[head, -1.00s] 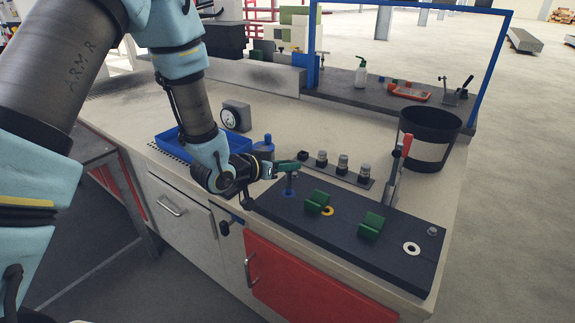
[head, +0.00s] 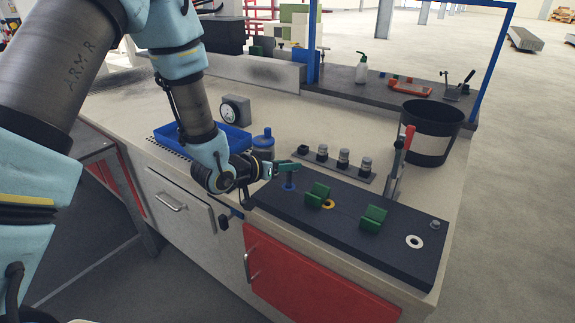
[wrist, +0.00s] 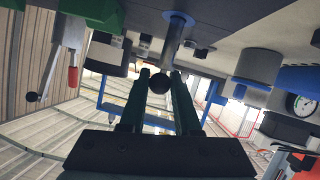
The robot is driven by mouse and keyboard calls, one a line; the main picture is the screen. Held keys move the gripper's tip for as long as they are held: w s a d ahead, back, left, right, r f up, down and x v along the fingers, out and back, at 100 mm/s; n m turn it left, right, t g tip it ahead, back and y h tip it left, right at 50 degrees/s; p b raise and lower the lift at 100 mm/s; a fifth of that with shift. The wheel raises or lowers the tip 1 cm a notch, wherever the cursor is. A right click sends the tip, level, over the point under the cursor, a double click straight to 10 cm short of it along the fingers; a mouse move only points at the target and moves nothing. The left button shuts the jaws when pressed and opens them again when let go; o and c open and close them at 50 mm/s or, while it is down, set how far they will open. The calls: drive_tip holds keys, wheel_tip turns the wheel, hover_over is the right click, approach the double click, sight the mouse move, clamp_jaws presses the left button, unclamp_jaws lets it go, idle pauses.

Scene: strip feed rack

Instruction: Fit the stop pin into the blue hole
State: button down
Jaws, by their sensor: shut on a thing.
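The stop pin (wrist: 170,45) is a grey shaft with a dark ball knob (wrist: 159,83). My gripper (head: 286,167) has green fingers, shut on the pin near its knob. The pin stands roughly upright over the dark plate (head: 385,243), at its far left. In the wrist view the pin's far end meets the blue-ringed hole (wrist: 180,18). In the head view the blue ring (head: 290,188) shows directly under the pin. How deep the pin sits in the hole cannot be told.
Two green blocks (head: 317,194) (head: 373,218), a yellow ring (head: 328,204) and a white ring (head: 414,242) are on the plate.

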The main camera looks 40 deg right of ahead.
drive_tip(key=c, duration=0.5)
unclamp_jaws()
drive_tip(key=shift+c, duration=0.2)
drive_tip(key=b+v, duration=0.2)
drive_tip(key=v, duration=0.8)
drive_tip(key=shift+a+r, duration=0.15)
drive_tip(key=shift+a, duration=0.2)
